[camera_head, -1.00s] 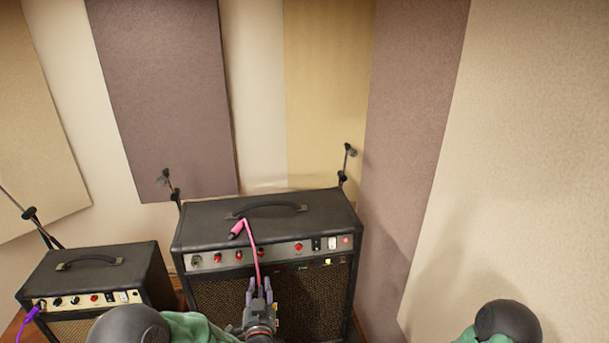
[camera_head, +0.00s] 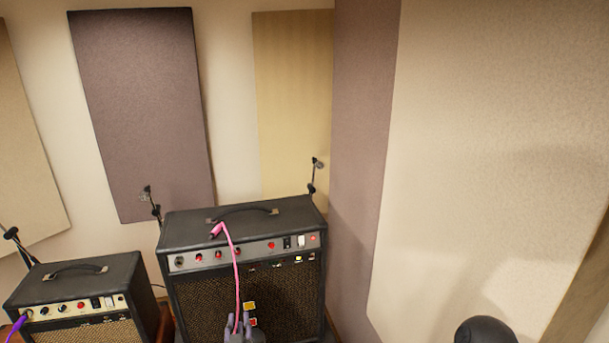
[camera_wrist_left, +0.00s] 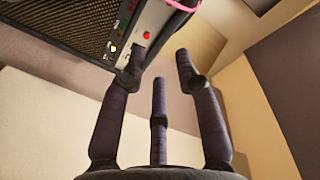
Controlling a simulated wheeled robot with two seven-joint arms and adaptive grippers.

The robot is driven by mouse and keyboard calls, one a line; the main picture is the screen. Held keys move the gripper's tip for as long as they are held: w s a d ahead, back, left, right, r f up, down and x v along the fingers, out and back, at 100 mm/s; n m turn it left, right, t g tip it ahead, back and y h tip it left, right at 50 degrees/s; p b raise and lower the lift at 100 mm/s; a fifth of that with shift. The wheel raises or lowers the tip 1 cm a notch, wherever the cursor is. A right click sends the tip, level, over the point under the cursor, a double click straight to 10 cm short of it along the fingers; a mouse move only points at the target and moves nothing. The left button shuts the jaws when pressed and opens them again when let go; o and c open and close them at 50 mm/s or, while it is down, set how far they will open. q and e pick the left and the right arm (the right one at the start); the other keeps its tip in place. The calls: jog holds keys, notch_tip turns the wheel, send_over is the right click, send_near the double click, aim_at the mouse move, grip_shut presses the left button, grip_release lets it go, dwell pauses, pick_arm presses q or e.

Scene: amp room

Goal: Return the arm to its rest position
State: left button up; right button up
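My left gripper (camera_head: 239,322) is low in the head view, in front of the large black amp (camera_head: 290,290). In the left wrist view its fingers (camera_wrist_left: 158,68) are spread with nothing between them, so it is open. A pink cable (camera_head: 235,265) has its plug end at the amp's top front edge and hangs down the front, running in line with the gripper in the head view. A piece of the cable (camera_wrist_left: 181,5) shows beyond the fingers in the left wrist view, apart from them. My right gripper is out of view.
A smaller amp (camera_head: 70,283) with a purple cable (camera_head: 17,327) stands at the left. Thin stands (camera_head: 315,178) show behind the amps. Acoustic panels (camera_head: 140,110) cover the walls. The right side holds bare wall panel (camera_head: 460,170).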

pick_arm(q)
jog(key=s+d+f+n+g+h+b, duration=0.1)
jog(key=s+f+g+b, duration=0.15)
jog(key=f, duration=0.65)
jog(key=s+d+f+n+g+h+b, duration=0.1)
jog(key=s+f+g+h+b, duration=0.15)
jog(key=f, duration=0.65)
jog(key=s+d+f+g+h+b, duration=0.1)
jog(key=s+d+f+g+b, duration=0.15)
jog(key=f, duration=0.65)
jog(key=s+d+f+n+g+h+b, duration=0.1)
jog(key=s+f+n+g+b, duration=0.1)
jog(key=s+f, duration=0.6)
jog(key=s+d+f+n+g+h+b, duration=0.1)
jog(key=s+f+g+b, duration=0.3)
jog(key=s, duration=1)
notch_tip(320, 180, down, 5)
jog(key=d+n+g, duration=0.1)
jog(key=g, duration=0.2)
jog(key=shift+r, duration=0.2)
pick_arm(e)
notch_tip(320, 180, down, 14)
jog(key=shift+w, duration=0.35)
